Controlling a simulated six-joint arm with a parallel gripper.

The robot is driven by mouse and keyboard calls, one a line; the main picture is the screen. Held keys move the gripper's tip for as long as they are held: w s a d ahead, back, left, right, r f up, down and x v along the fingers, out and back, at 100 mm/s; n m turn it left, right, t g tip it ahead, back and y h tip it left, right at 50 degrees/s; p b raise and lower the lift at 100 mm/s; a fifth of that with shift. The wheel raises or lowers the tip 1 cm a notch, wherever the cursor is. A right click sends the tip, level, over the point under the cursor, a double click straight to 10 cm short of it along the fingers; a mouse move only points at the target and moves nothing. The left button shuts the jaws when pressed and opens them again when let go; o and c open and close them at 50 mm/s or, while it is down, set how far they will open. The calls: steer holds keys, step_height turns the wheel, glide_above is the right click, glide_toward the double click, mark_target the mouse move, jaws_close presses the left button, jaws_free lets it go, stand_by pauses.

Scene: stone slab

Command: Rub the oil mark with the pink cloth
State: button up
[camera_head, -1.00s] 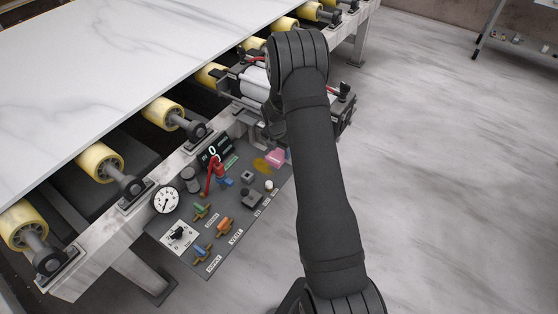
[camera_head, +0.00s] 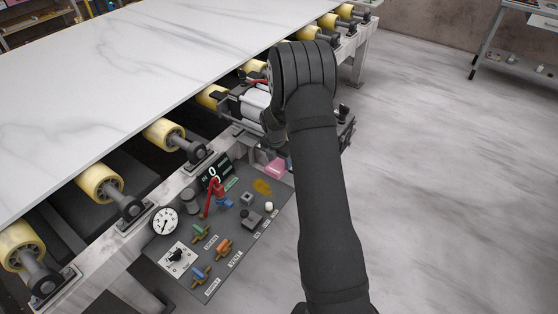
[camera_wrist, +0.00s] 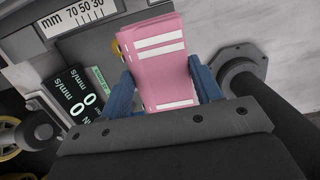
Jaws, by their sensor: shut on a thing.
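The oil mark (camera_head: 262,187) is a yellow-brown smear on the dark control panel (camera_head: 226,254), near its upper right edge in the head view. The pink cloth (camera_head: 276,168) shows just beyond the mark, partly behind my arm. In the wrist view the folded cloth (camera_wrist: 160,70), with white stripes, sits between the blue fingers of my gripper (camera_wrist: 160,75), which is shut on it. A sliver of yellow (camera_wrist: 115,48) shows left of the cloth there. I cannot tell whether the cloth touches the panel. My fingers are hidden in the head view.
The panel carries a round gauge (camera_head: 164,220), a red lever (camera_head: 212,190), a digital readout (camera_head: 216,172) and several small knobs close to the mark. The marble slab (camera_head: 150,65) on yellow rollers lies behind. Open floor (camera_head: 450,190) is to the right.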

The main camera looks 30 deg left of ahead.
steer(key=shift+s+a+f, duration=0.1)
steer(key=shift+a+f, duration=0.25)
steer(key=shift+f, duration=2.4)
steer(key=shift+a+f, duration=0.3)
steer(key=shift+f, duration=2.5)
steer(key=shift+s+a+f, duration=0.1)
steer(key=shift+a+f, duration=0.25)
steer(key=shift+f, duration=2.4)
steer(key=shift+w+a+f, duration=0.1)
steer(key=shift+a+f, duration=0.35)
steer(key=shift+f, duration=0.1)
steer(key=shift+a+f, duration=0.1)
steer(key=shift+a, duration=5.55)
steer(key=shift+d, duration=6.15)
step_height(320, 180, up, 8)
